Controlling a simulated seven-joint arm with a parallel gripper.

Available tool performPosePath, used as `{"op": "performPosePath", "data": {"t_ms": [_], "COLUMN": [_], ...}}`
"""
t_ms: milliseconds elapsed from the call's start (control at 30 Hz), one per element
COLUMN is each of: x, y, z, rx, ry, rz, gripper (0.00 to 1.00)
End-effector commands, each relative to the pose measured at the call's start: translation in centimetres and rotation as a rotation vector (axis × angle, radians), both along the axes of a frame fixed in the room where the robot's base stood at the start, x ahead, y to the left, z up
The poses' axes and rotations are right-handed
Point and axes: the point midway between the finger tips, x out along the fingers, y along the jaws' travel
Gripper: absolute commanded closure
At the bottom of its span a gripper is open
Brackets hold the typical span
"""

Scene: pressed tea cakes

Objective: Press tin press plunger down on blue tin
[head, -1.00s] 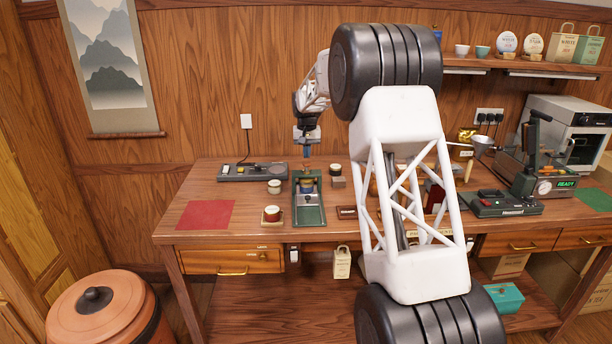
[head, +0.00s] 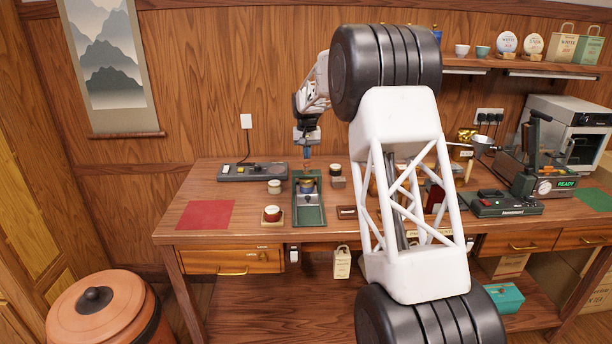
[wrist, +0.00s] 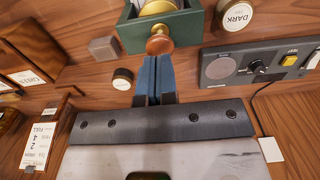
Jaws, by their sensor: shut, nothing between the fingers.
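The tin press (head: 309,215) is a green stand near the left part of the bench. The blue tin (head: 307,187) sits in it, small in the head view, under the plunger. The plunger's round copper-brown knob (wrist: 159,44) shows in the wrist view, with a brass part behind it. My gripper (head: 307,154) is above the press, pointing down. In the wrist view its blue fingers (wrist: 154,58) are together and empty, their tips right at the knob. I cannot tell whether they touch it. The blue tin cannot be made out in the wrist view.
A red mat (head: 206,214) lies on clear bench.

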Motion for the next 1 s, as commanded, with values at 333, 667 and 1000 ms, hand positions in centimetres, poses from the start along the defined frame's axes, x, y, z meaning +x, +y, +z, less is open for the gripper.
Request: {"op": "performPosePath", "data": {"t_ms": [333,667,1000], "x": [0.0,0.0,0.0], "y": [0.0,0.0,0.0], "z": [-0.8,-1.4,-2.2], "rx": [0.0,0.0,0.0], "ry": [0.001,0.0,0.0], "rz": [0.0,0.0,0.0], "gripper": [1.0,1.0,1.0]}}
